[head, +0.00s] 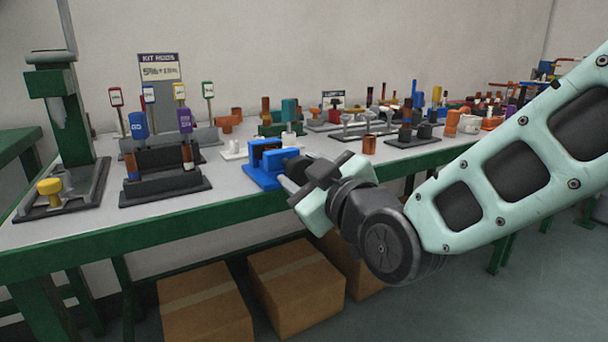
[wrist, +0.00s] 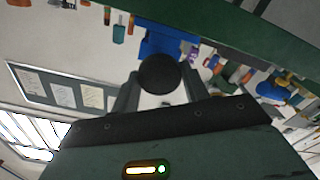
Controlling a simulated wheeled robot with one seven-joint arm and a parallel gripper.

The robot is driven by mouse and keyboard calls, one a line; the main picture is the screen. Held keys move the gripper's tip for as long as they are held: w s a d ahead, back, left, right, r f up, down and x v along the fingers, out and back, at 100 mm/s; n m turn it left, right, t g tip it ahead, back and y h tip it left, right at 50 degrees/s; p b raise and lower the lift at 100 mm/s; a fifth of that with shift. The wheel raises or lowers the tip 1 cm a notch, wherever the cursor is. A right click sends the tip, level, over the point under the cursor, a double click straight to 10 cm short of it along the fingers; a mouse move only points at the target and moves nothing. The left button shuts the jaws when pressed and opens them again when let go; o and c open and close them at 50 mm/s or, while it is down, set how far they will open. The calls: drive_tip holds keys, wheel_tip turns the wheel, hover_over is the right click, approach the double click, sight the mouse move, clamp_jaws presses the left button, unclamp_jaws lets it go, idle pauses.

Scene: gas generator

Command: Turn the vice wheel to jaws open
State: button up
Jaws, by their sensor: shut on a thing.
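The blue vice (head: 262,178) stands at the front edge of the grey bench top, and part of its blue body (wrist: 165,42) shows in the wrist view. The dark round vice wheel (wrist: 160,73) faces the wrist camera, in front of the blue body. My gripper (head: 290,182) reaches to the vice from the right, over the bench's front edge. In the wrist view its two fingers (wrist: 160,85) stand on either side of the wheel and are shut on it. In the head view the wheel is hidden by my gripper, and the gap between the jaws is hard to judge.
A black rack (head: 165,185) with blue and purple tagged parts stands left of the vice. A green press (head: 60,110) with a yellow knob stands further left. A copper cylinder (head: 369,145) stands to the right. Cardboard boxes (head: 295,285) sit under the bench.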

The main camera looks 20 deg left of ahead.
drive_tip(key=shift+f, duration=0.1)
idle(0.3)
drive_tip(key=o, duration=1)
drive_tip(key=shift+d, duration=0.1)
drive_tip(key=b+v, duration=0.6)
drive_tip(key=v, duration=1.1)
drive_tip(key=shift+s+b, duration=0.2)
drive_tip(key=shift+b, duration=0.1)
